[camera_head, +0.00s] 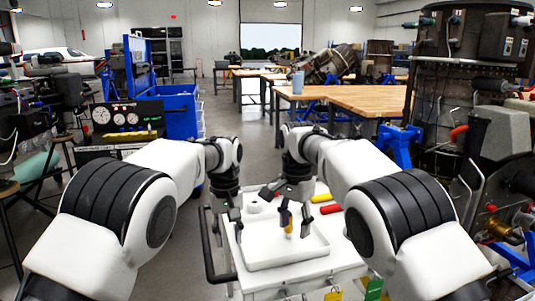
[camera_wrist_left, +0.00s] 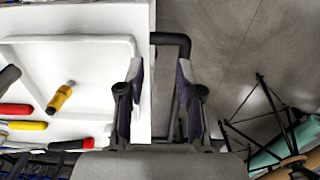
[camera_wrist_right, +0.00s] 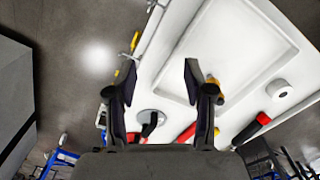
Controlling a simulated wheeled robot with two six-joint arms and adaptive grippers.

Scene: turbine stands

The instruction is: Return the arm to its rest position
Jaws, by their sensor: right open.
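My left arm comes in from the left, and its gripper (camera_head: 230,216) hangs over the left edge of a white cart (camera_head: 318,271). In the left wrist view the left gripper (camera_wrist_left: 160,75) has its fingers apart, with only the cart edge and a black handle (camera_wrist_left: 172,38) below. My right gripper (camera_head: 286,212) is over the cart's white tray (camera_head: 285,254). In the right wrist view the right gripper (camera_wrist_right: 160,75) is open and empty. A yellow tool (camera_wrist_left: 59,98) lies in the tray and is partly hidden behind a right finger in the right wrist view.
Red-handled (camera_head: 330,209) and yellow-handled (camera_head: 321,198) tools and a white roll (camera_head: 255,205) lie on the cart beside the tray. A gauge panel (camera_head: 128,118) and blue cabinet (camera_head: 180,110) stand left. A wooden table (camera_head: 350,99) and large machinery (camera_head: 450,100) stand right. The aisle floor ahead is clear.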

